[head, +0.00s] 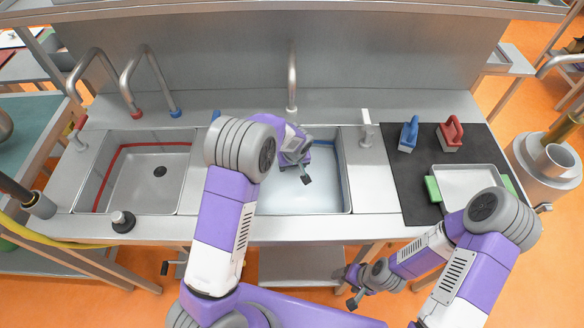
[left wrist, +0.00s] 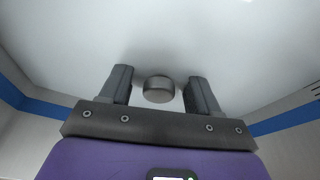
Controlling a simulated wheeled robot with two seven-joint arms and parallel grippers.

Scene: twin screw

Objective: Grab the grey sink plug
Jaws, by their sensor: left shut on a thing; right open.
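The grey sink plug (left wrist: 159,90) shows in the left wrist view as a short round grey piece between the two fingers of my left gripper (left wrist: 160,92). My left gripper (head: 307,163) is inside the right basin (head: 335,190) and is shut on the plug. In the left wrist view, gaps seem to show beside the plug, so the exact contact is hard to see. The plug is hidden by the gripper and arm in the head view. My right gripper (head: 348,288) is open and empty, low in front of the counter.
The left basin (head: 150,180) has a red band and a dark drain. A dark round stopper-like piece (head: 123,221) sits on the counter's front edge. Taps stand behind the basins. Blue (head: 408,134) and red (head: 450,133) handled tools and a tray (head: 468,181) are on the dark mat.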

